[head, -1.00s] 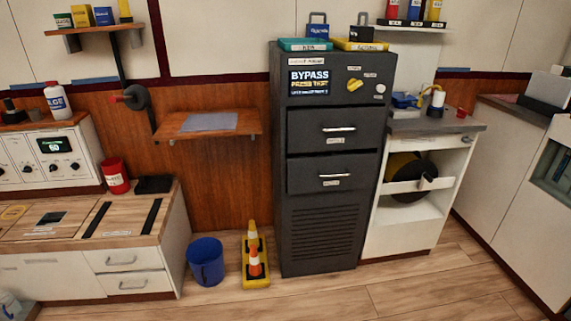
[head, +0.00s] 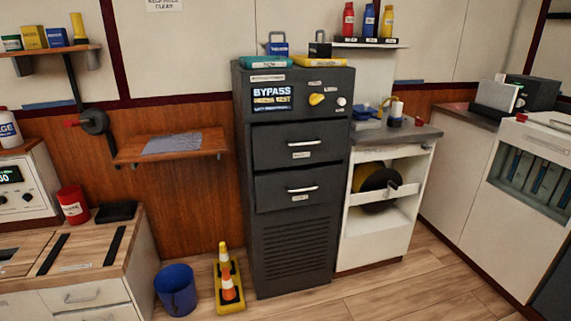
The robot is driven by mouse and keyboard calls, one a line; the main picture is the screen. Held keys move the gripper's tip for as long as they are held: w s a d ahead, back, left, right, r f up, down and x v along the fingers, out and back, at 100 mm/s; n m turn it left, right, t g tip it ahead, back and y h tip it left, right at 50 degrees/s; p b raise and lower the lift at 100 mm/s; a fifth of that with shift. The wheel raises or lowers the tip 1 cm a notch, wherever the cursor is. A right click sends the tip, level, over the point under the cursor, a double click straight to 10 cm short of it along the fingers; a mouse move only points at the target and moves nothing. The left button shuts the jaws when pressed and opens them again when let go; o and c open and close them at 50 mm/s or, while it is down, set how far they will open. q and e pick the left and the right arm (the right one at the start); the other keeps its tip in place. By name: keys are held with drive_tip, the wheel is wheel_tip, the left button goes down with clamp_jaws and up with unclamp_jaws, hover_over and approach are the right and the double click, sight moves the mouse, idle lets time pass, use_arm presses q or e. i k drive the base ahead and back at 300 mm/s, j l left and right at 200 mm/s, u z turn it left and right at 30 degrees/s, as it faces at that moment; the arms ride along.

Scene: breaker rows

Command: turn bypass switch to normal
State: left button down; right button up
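The bypass switch is a yellow rotary knob (head: 317,99) on the upper front panel of a dark grey cabinet (head: 292,230). Small labels sit around the knob, too small to read. A blue and yellow BYPASS sign (head: 271,96) is to the left of the knob, and a small white round part (head: 341,101) is to its right. The knob looks tilted, but I cannot tell which label it points at. Neither of my grippers shows in the head view.
A blue bucket (head: 176,290) and small traffic cones on a yellow base (head: 230,301) stand on the floor left of the cabinet. A wooden wall shelf (head: 210,149) juts out at left. A white open unit (head: 352,240) adjoins at right. The floor in front is clear.

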sight(315, 99)
drive_tip(key=i+l+z, duration=0.15)
drive_tip(key=i+l, duration=0.25)
drive_tip(key=i+l+z, duration=0.2)
drive_tip(key=i, duration=0.4)
drive_tip(key=l, duration=0.1)
